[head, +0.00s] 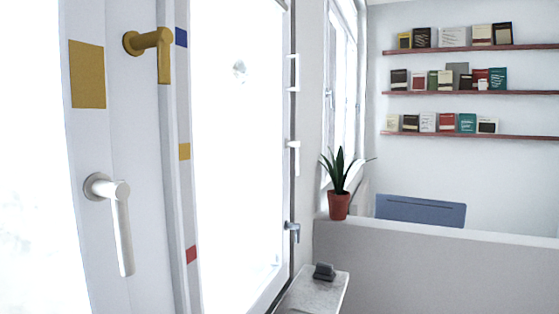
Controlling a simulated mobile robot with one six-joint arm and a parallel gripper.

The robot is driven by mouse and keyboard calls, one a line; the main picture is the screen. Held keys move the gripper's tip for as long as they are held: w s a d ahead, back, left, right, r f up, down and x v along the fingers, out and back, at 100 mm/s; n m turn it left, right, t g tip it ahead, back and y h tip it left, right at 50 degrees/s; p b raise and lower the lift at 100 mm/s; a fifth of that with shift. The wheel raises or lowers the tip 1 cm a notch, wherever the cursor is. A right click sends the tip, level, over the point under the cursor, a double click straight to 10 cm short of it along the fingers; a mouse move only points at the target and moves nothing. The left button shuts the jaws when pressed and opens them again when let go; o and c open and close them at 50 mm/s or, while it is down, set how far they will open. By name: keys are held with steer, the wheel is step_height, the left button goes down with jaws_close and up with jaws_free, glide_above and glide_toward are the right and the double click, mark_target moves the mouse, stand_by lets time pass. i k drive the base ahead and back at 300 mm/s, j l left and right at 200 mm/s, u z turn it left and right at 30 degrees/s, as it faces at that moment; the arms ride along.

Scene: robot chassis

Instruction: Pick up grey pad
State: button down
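A small dark grey object (324,271), perhaps the grey pad, sits on a narrow light ledge (318,292) at the lower middle of the head view. It looks like a small block or stack with an uneven top; its exact shape is too small to tell. Nothing is seen touching it from above. My gripper is not in view.
A white frame with a white handle (121,222) and a yellow handle (151,45) fills the left. A low wall (430,268) stands right of the ledge, with a potted plant (339,204) on it. Behind are a blue panel (420,210) and shelves (470,136) of books.

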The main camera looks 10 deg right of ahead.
mark_target(324, 271)
steer(key=i+l, duration=0.6)
steer(key=i+l+u, duration=0.1)
steer(key=i+l, duration=1.05)
steer(key=l, duration=0.25)
steer(key=i+l, duration=0.55)
steer(key=l, duration=0.15)
steer(key=u, duration=0.05)
